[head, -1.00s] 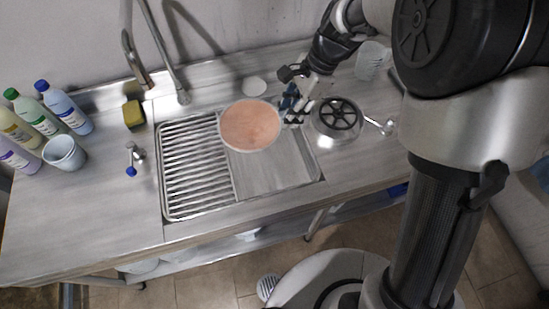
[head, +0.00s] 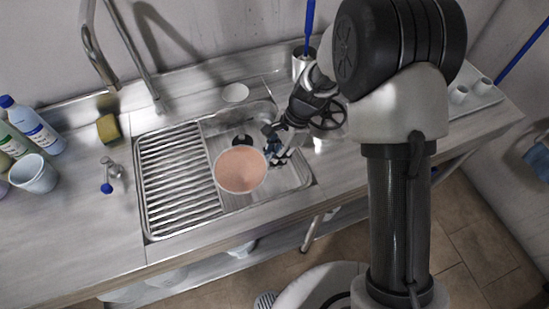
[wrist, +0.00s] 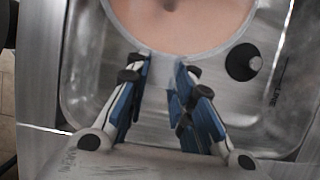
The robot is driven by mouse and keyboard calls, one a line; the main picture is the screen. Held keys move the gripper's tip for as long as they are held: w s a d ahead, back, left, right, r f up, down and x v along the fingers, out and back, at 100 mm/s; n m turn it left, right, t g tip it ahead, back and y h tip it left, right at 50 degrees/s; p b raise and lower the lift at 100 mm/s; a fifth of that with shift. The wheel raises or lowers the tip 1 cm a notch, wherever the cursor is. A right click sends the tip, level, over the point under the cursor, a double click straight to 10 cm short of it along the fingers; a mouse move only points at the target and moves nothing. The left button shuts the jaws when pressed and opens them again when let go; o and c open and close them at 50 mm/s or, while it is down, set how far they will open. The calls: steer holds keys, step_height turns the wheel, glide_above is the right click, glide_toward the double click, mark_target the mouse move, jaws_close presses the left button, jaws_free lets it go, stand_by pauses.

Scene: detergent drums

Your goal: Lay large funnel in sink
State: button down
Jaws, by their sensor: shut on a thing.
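The large funnel (head: 240,169) is a wide, salmon-pink cone with a pale rim. In the head view it is over the right basin of the steel sink (head: 290,190), its mouth facing up. My gripper (head: 277,150) is at the funnel's right edge. In the wrist view the funnel (wrist: 180,22) fills the top, and my gripper (wrist: 165,88) is shut on a pale tab at its rim. The black drain (wrist: 243,62) shows to the right of the funnel there. I cannot tell whether the funnel touches the basin floor.
A ribbed drainer (head: 180,175) covers the sink's left side. A tap (head: 100,60) rises behind it. A yellow sponge (head: 108,128), a small blue-tipped valve (head: 110,170), a cup (head: 33,173) and bottles stand to the left.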

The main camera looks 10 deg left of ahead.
steer(key=shift+f, duration=0.25)
steer(key=shift+f, duration=0.55)
steer(key=c, duration=1.4)
jaws_free()
